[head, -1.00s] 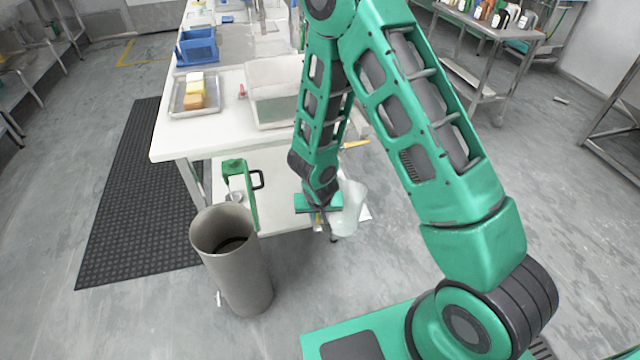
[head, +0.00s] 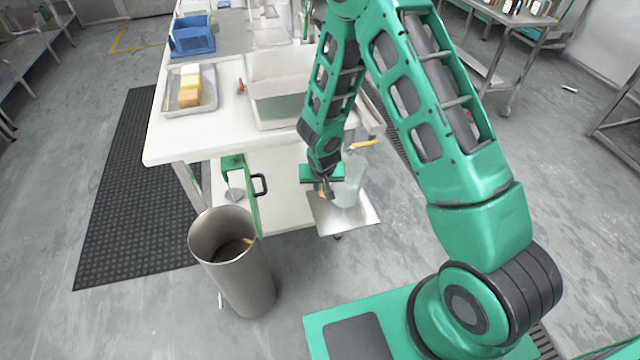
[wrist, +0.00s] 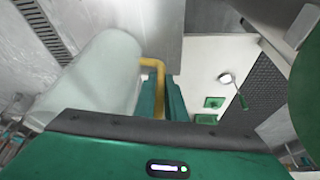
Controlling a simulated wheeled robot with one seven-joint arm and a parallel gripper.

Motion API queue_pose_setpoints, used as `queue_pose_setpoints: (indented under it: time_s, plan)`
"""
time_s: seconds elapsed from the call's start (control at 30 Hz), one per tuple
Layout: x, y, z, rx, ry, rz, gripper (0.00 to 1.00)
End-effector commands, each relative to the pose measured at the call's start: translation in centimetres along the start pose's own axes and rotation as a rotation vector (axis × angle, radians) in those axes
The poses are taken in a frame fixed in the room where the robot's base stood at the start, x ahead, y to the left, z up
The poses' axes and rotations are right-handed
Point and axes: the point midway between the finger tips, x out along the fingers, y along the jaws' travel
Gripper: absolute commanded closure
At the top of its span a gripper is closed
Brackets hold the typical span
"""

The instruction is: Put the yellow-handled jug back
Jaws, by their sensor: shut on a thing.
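The jug (head: 349,188) is pale and translucent, and it stands to the right of my gripper (head: 325,191) in the head view. In the wrist view the jug (wrist: 98,78) fills the left side and looks tilted. Its yellow handle (wrist: 154,64) runs down between my gripper's fingers (wrist: 162,98), which are shut on it. In the head view the jug is in front of a metal tray (head: 333,217) low at the table's end. I cannot tell whether its base touches the tray. The handle is mostly hidden by my gripper there.
A white table (head: 205,143) carries a clear bin (head: 285,107), a tray of blocks (head: 202,108) and a blue crate (head: 191,38). A green grinder-like fixture (head: 236,163) with a black handle hangs at its end. A tall grey bin (head: 243,278) stands before it. A yellow bar (head: 366,144) shows beside the table.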

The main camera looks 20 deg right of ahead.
Motion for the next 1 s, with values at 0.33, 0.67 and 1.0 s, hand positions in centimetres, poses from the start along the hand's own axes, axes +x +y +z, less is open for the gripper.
queue_pose_setpoints:
  time_s: [0.33, 0.67, 1.0]
  plan:
    - [0.7, 0.1, 0.5, -0.001, -0.002, 0.001, 1.0]
    - [0.8, 0.2, 0.5, 0.001, -0.003, 0.001, 0.71]
    - [-0.7, 0.2, 0.3, 0.001, 0.0, 0.0, 0.71]
